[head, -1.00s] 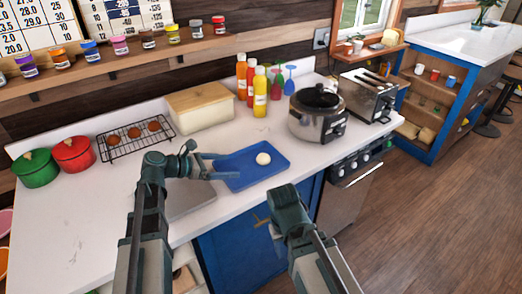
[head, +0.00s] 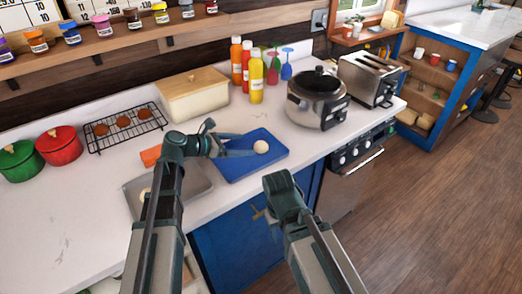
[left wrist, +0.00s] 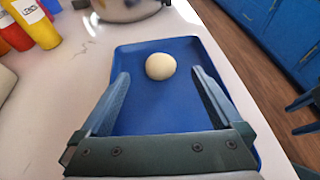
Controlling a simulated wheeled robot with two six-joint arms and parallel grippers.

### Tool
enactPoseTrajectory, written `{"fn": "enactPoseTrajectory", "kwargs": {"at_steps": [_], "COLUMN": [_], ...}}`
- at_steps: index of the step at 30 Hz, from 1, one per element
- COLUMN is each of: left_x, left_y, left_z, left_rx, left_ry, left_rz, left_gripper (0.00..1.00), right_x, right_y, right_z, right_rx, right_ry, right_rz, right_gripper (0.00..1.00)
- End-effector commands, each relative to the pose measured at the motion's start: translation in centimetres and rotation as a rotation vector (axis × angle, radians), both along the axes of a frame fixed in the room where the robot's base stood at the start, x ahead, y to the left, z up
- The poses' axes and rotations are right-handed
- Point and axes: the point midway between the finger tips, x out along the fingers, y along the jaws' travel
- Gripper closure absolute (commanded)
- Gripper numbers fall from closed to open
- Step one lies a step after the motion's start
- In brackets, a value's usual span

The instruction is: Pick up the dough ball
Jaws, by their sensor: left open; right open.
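The dough ball (head: 261,146) is small, round and cream-coloured. It rests on the blue tray (head: 240,172) on the white counter. My left gripper (head: 252,146) is open and low over the tray, with its fingers pointing at the ball. In the left wrist view the ball (left wrist: 160,66) lies just beyond the fingertips (left wrist: 162,76), roughly midway between them, on the tray (left wrist: 160,120). No contact shows there. My right gripper (head: 272,212) is in front of the counter edge, away from the tray; its fingers are hard to make out.
A metal pan (head: 203,190) with a pale round thing lies partly behind my left arm. A slow cooker (head: 316,112) stands right of the tray, and bottles (head: 256,85) and a cream bin (head: 195,98) stand behind it. A toaster (head: 370,80) is further right.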

Motion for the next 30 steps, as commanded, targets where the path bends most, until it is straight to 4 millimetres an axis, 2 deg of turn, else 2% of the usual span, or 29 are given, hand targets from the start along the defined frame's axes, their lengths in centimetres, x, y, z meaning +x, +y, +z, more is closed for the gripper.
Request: {"fn": "enactPoseTrajectory", "kwargs": {"at_steps": [10,18,22,29,30], "left_x": [0.4,1.7,2.5,2.5,2.5], "left_y": [-0.7,-2.8,-4.1,-4.3,-4.3], "left_z": [-0.6,-3.2,-3.4,-3.2,-3.2], "left_rx": [0.000,0.001,0.001,0.001,0.001], "left_ry": [0.000,0.000,0.000,0.000,0.000], "left_rz": [0.001,-0.001,0.000,0.001,0.001], "left_gripper": [0.00,0.00,0.00,0.00,0.05], "right_x": [0.0,0.0,0.0,0.0,0.0], "right_y": [0.0,0.0,0.0,0.0,0.0], "right_z": [-0.5,-3.2,-3.3,-3.2,-3.2], "right_rx": [0.000,0.000,0.000,0.000,0.000], "right_ry": [0.000,0.000,0.000,0.000,0.000], "right_rz": [0.000,0.000,0.000,0.000,0.000], "right_gripper": [0.50,0.50,0.50,0.50,0.50]}}
